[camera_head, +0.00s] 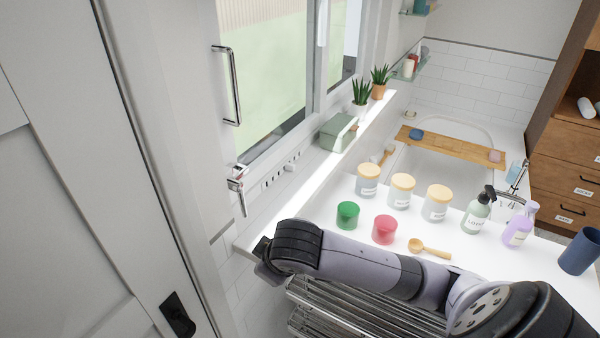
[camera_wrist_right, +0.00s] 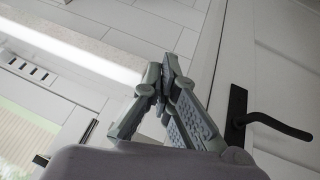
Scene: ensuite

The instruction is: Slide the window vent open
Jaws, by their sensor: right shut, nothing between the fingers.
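The window vent (camera_head: 283,173) is a narrow white strip with several dark slots. It lies along the bottom of the window frame, right of the silver window latch (camera_head: 238,184). In the right wrist view the slotted vent (camera_wrist_right: 30,70) is at the left edge, tilted. I cannot make out the position of its slider. My right gripper (camera_wrist_right: 164,82) is shut and empty, with its fingertips together, apart from the vent. In the head view my right arm reaches across the counter's near end, and its wrist hides the fingers. My left gripper is not in view.
A green box (camera_head: 338,132) and potted plants (camera_head: 361,92) stand on the sill. A door with a black handle (camera_wrist_right: 270,124) is close to the right gripper.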

